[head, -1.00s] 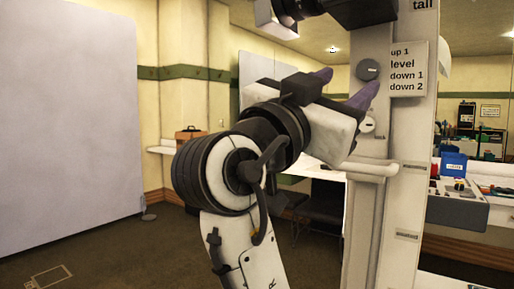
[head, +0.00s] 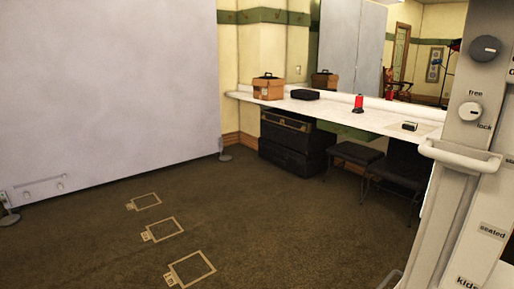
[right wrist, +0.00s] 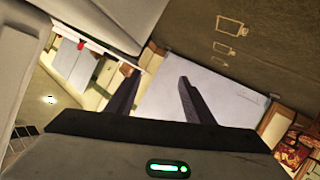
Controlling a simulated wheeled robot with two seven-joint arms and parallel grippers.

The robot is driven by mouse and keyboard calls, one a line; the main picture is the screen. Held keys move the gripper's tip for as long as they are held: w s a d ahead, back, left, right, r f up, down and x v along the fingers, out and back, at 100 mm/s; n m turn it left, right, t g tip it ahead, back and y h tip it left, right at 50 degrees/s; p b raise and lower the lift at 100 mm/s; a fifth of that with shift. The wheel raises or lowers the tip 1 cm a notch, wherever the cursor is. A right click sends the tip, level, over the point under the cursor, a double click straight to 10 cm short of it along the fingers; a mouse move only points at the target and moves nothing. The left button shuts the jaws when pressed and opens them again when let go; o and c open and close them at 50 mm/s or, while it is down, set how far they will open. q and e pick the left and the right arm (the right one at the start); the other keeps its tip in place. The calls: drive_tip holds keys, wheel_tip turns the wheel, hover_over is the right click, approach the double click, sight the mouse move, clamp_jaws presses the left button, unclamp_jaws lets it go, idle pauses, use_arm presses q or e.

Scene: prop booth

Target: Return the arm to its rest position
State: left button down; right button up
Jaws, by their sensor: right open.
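My right gripper (right wrist: 154,95) shows in the right wrist view with its two dark fingers apart and nothing between them. The floor, the pale panel and the counter lie beyond the fingers, tilted in that view. Neither gripper and no arm shows in the head view. My left gripper is in neither view. A white column (head: 447,190) with knobs, a handle bar and printed labels stands at the right of the head view; its top is cut off by the frame.
A large pale panel (head: 108,90) stands at the left. A white counter (head: 335,107) holds a brown box (head: 268,88), a black case (head: 305,95) and a red object (head: 358,103). Black trunks (head: 290,146) and chairs (head: 355,153) stand below. The carpet (head: 240,215) with taped outlines is clear.

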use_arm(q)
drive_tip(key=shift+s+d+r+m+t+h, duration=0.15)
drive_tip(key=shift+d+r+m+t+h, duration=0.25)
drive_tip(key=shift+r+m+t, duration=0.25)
use_arm(e)
drive_tip(key=s+f+m+g+y, duration=0.1)
drive_tip(key=s+f+m+g, duration=0.2)
drive_tip(key=s+f, duration=1.4)
drive_tip(key=s+g, duration=0.2)
drive_tip(key=shift+s+a, duration=0.2)
drive_tip(key=shift+s, duration=0.15)
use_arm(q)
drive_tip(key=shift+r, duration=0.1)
use_arm(e)
drive_tip(key=shift+f, duration=0.1)
